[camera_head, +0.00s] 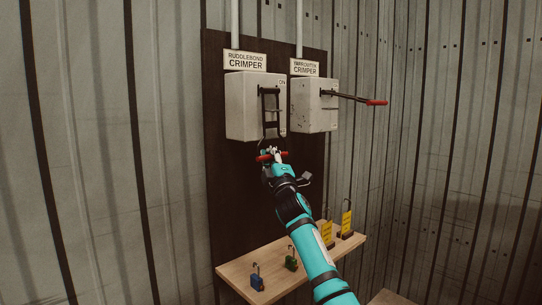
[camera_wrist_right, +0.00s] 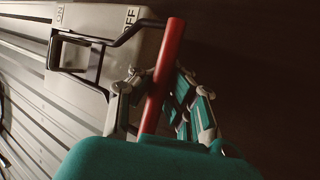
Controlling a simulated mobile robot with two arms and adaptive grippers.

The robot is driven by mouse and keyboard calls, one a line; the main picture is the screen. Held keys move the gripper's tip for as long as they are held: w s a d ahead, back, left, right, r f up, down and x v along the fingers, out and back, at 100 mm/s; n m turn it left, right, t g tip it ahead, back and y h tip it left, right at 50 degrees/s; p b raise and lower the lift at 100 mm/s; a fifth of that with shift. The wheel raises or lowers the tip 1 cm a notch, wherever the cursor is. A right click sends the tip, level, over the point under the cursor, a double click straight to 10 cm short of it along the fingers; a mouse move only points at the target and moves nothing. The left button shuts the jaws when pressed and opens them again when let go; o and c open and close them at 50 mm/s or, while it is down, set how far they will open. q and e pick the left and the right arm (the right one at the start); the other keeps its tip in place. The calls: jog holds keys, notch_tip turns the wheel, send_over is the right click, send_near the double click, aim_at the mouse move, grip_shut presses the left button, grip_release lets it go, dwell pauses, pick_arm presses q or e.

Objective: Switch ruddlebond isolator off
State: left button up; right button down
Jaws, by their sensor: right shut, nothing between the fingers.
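The Ruddlebond isolator is a pale grey box (camera_head: 240,108) on the dark board, under the Ruddlebond Crimper label (camera_head: 245,61). Its dark lever (camera_head: 270,122) points down the front, with a red crossbar grip (camera_wrist_right: 165,75) at its lower end. In the right wrist view, ON and OFF marks show on the box, and the grip lies past the OFF side. My right gripper (camera_head: 273,157) is at the red grip, just below the box. Its fingers are shut with nothing held between them; whether they touch the grip is unclear. My left gripper is not in view.
A second isolator box (camera_head: 316,112) stands close on the right, its lever (camera_head: 345,96) sticking out rightward. A wooden shelf (camera_head: 235,271) below holds a blue padlock (camera_head: 257,281), a green padlock (camera_head: 291,263) and yellow-tagged ones (camera_head: 346,223). Corrugated walls surround the board.

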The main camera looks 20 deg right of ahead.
jog(key=c, duration=1.3)
grip_release()
jog(key=shift+w+a+f, duration=0.15)
jog(key=shift+w+f, duration=0.1)
jog(key=shift+f, duration=0.2)
jog(key=shift+r, duration=0.15)
jog(key=shift+s, duration=0.1)
jog(key=shift+s, duration=0.1)
jog(key=v, duration=1.1)
jog(key=shift+s+f, duration=0.2)
jog(key=shift+s, duration=0.1)
jog(key=shift+f, duration=0.1)
